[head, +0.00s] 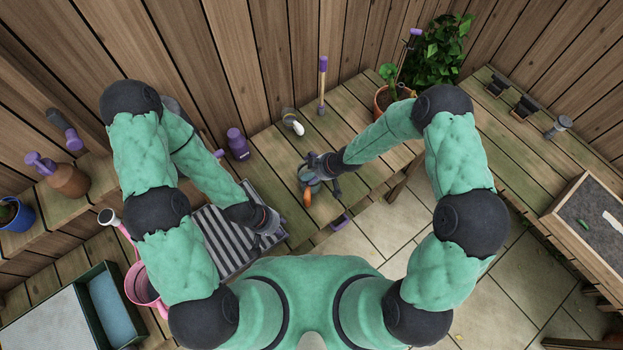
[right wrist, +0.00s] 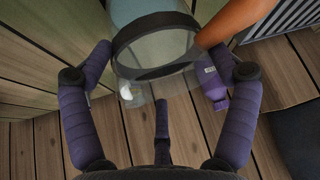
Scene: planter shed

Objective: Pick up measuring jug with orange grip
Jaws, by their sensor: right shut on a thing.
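The measuring jug (head: 304,176) is on the wooden bench in the head view, its orange grip (head: 307,198) toward me. In the right wrist view the clear jug (right wrist: 150,72) has a dark rim, and the orange grip (right wrist: 238,22) is at its upper right. My right gripper (head: 328,172) is shut on the jug; in the right wrist view its fingers (right wrist: 168,68) lie on both sides of the jug. I cannot tell whether the jug is raised off the bench.
A purple bottle (head: 237,145), a white-tipped item (head: 293,122) and a purple-topped handle (head: 322,85) stand at the back of the bench. A potted plant (head: 385,97) is at back right.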

